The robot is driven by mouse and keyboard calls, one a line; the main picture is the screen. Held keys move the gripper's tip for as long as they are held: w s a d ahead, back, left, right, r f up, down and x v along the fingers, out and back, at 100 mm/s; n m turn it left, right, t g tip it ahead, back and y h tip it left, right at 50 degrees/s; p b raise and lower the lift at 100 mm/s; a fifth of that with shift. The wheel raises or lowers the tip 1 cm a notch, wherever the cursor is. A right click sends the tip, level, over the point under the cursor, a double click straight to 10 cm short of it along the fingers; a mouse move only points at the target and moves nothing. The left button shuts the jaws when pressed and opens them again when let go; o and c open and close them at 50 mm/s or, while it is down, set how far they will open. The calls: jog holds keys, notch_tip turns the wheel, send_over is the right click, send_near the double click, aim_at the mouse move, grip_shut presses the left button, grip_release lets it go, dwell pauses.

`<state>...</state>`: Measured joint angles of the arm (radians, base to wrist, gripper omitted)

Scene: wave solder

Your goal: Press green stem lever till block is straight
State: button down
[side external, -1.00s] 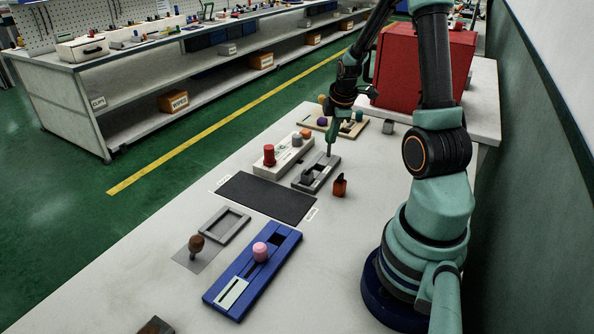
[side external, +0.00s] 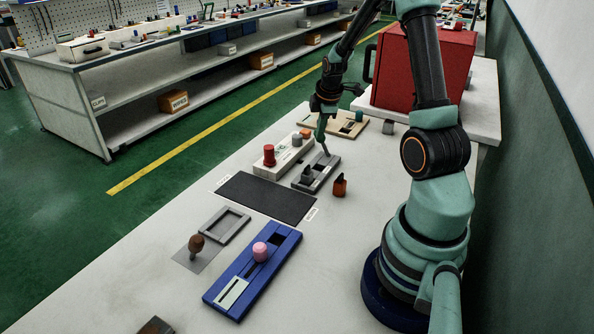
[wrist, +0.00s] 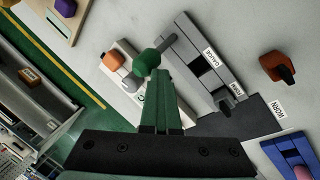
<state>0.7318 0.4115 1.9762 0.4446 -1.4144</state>
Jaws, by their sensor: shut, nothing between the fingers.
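The grey slotted fixture (side external: 327,174) stands on the bench beyond the dark mat; it also shows in the wrist view (wrist: 188,38). The green stem lever (side external: 324,142) rises from its far end and leans left in the side view. Its round green knob (wrist: 146,62) shows in the wrist view. A small dark block (side external: 307,174) sits toward the fixture's near end; it also shows in the wrist view (wrist: 222,100). My gripper (wrist: 158,78) is shut and empty, its tips close beside the knob. I cannot tell whether they touch.
A cream block with knobs (side external: 281,160) stands left of the fixture. An orange-and-dark piece (side external: 340,186) is to its right. A wooden board (side external: 350,126) lies behind, near a red case (side external: 425,65). The dark mat (side external: 266,197) is bare.

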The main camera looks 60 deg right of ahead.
dwell(0.4)
jog(key=shift+s+f, duration=0.25)
jog(key=shift+s, duration=0.5)
jog(key=shift+s+a+r, duration=0.1)
jog(key=shift+s+a, duration=0.1)
jog(key=shift+a, duration=0.05)
jog(key=a+r, duration=0.5)
jog(key=r, duration=0.5)
jog(key=s+a+r+m+t+y, duration=0.1)
jog(key=a+r+m, duration=0.2)
jog(key=a, duration=0.9)
jog(key=s+a+r+m+t+y, duration=0.1)
jog(key=a+r+m, duration=0.3)
jog(key=a, duration=0.9)
jog(key=shift+s+m+t, duration=0.4)
jog(key=shift+s+t, duration=0.1)
jog(key=shift+s, duration=0.2)
